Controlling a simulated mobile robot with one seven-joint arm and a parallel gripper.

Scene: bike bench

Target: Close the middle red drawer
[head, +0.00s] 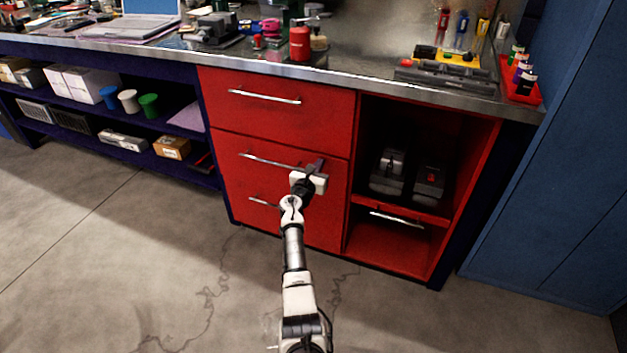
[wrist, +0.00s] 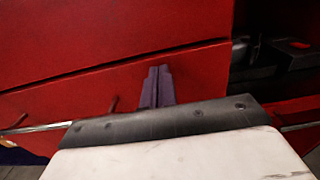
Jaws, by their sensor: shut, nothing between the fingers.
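The middle red drawer (head: 235,165) is in the left column of the red cabinet, with a silver bar handle (head: 262,160) across its front. Its front looks close to flush with the drawer above; I cannot tell whether a small gap remains. My gripper (head: 319,164) is in front of the drawer's right part, by the right end of the handle. In the wrist view the shut, empty fingers (wrist: 158,86) point at the red front (wrist: 75,95), just below a seam. Whether they touch it cannot be told. My gripper hides part of the front and handle.
The top drawer (head: 300,120) looks shut. A lower handle (head: 263,202) shows below the middle one. To the right, an open compartment holds dark devices (head: 388,171) above another red drawer (head: 385,240). A blue cabinet (head: 555,190) stands at the right. The floor (head: 120,250) in front is clear.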

